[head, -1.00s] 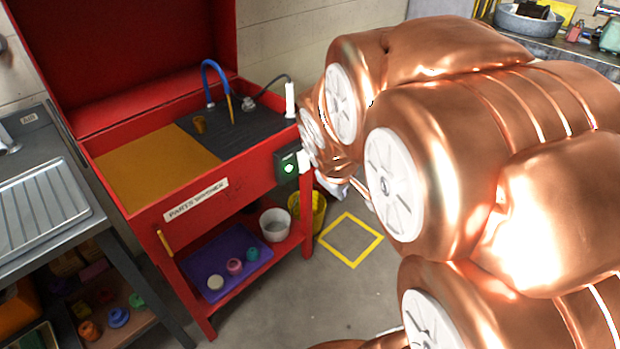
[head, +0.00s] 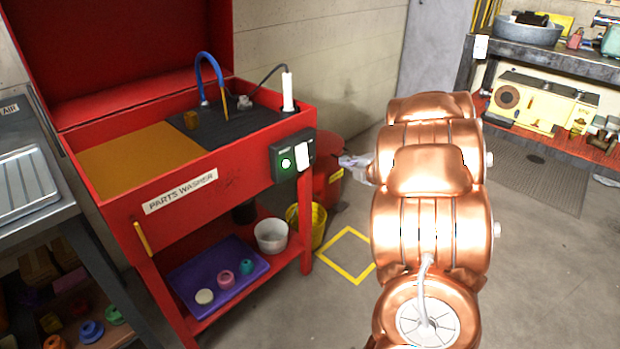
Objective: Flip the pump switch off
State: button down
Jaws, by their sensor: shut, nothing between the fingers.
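The parts washer (head: 180,192) is a red cabinet with a raised lid. A dark switch box (head: 275,156) is mounted at the right end of its front. It has a round, green-lit button (head: 286,163), and a white plate or tag (head: 302,157) covers its right side. I cannot make out a lever or its position. My gripper (head: 347,161) is small in the head view, to the right of the switch box and apart from it. It is shut and empty, and its tips point left toward the washer. My copper-coloured arm stands behind it on the right.
A red drum (head: 325,190) and a yellow bucket (head: 312,225) stand by the washer's right leg. A white bucket (head: 271,236) and a purple tray (head: 206,300) sit on its lower shelf. A yellow square (head: 347,272) marks clear floor. A workbench (head: 560,60) is at the back right.

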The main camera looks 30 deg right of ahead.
jog(key=f+n+y, duration=0.1)
jog(key=s+a+f+n+t+y+b, duration=0.1)
jog(key=s+a+f+y+b, duration=0.1)
jog(key=shift+s+f+n+t+y, duration=0.2)
jog(key=shift+f+n+t+y, duration=0.1)
jog(key=shift+f+n, duration=0.1)
jog(key=shift+w, duration=0.15)
send_near(304, 164)
jog(key=x, duration=0.5)
jog(key=shift+w+a+b, duration=0.1)
jog(key=shift+b, duration=0.2)
jog(key=shift+x, duration=1)
jog(key=shift+f, duration=0.15)
